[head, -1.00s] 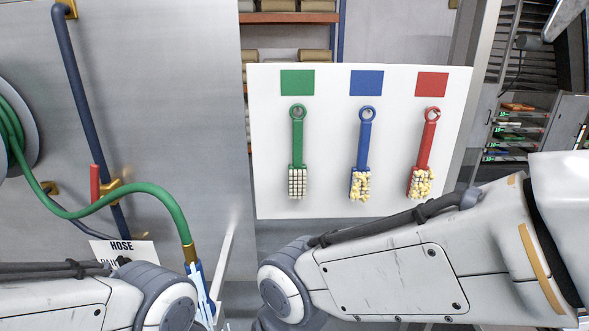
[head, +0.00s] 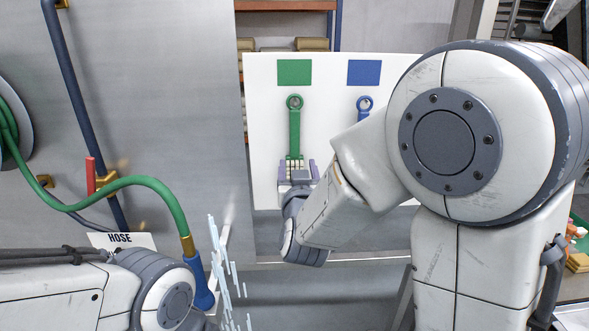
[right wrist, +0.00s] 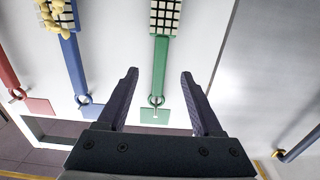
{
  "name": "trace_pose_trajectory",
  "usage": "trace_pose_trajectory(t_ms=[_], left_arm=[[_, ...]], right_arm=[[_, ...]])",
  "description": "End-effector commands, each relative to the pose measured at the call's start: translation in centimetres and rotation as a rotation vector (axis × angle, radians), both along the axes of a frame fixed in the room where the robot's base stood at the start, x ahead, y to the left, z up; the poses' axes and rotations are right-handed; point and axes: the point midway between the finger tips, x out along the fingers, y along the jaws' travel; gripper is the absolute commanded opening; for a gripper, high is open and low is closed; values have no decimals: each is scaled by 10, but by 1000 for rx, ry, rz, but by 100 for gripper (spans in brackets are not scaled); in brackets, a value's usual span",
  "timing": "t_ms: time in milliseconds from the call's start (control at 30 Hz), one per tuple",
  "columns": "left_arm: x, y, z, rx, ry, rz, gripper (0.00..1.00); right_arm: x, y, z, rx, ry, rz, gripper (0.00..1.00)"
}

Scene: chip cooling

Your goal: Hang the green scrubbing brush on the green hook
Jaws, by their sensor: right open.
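The green scrubbing brush (head: 294,132) hangs upright on the white board under the green square, its ring around the green hook (head: 294,101). In the right wrist view the brush (right wrist: 160,62) shows upside down, with pale gridded bristles at the top and its ring around the hook near the bottom. My right gripper (head: 298,167) is at the brush's head end in the head view. In the right wrist view my right gripper (right wrist: 159,73) is open, with the handle showing between its fingers; I cannot tell the gap in depth. My left gripper is not in view.
A blue brush (head: 364,104) with yellowish clumps (right wrist: 57,12) hangs beside it, partly behind my right arm. A red brush (right wrist: 7,70) is beyond. At left, a green hose (head: 150,182) ends in a blue nozzle (head: 203,290) spraying water. A metal wall (head: 170,90) stands left of the board.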

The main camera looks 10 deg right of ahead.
Motion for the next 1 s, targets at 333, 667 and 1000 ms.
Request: trace_pose_trajectory(t_ms=[333, 667, 1000], left_arm=[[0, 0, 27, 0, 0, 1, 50], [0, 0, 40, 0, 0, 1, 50], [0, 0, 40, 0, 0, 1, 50]], right_arm=[[57, -12, 3, 0, 3, 1, 68], [93, -18, 1, 1, 2, 3, 68], [96, -18, 0, 1, 2, 4, 64]])
